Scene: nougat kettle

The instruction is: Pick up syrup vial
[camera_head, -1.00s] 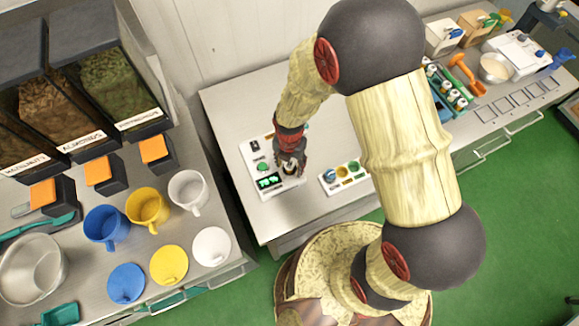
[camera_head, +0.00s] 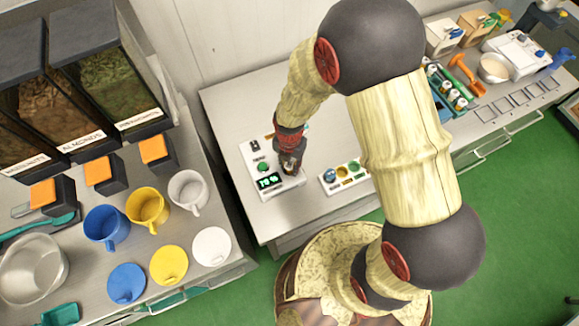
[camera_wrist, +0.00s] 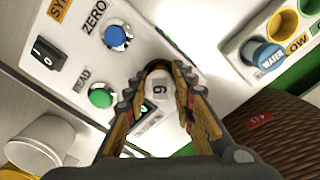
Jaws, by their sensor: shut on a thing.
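My gripper (camera_head: 290,162) is low over the right part of a white meter box (camera_head: 260,152) on the bench. In the wrist view my gripper (camera_wrist: 158,75) has its fingers shut on a small vial (camera_wrist: 159,90). The vial has a dark top and a pale label with one digit, a 6 or a 9; its lower part is hidden. The wrist view does not show clearly whether the vial still sits in the meter box. The box carries a blue ZERO button (camera_wrist: 116,37), a green READ button (camera_wrist: 101,96) and a black switch (camera_wrist: 46,53).
A white rack (camera_head: 345,187) stands just right of the box, with a blue-capped vial marked WATER (camera_wrist: 268,56) and yellow and green places. Coloured mugs (camera_head: 148,207) and dispensers (camera_head: 75,75) fill the left counter. The bench (camera_head: 235,110) behind the box is bare.

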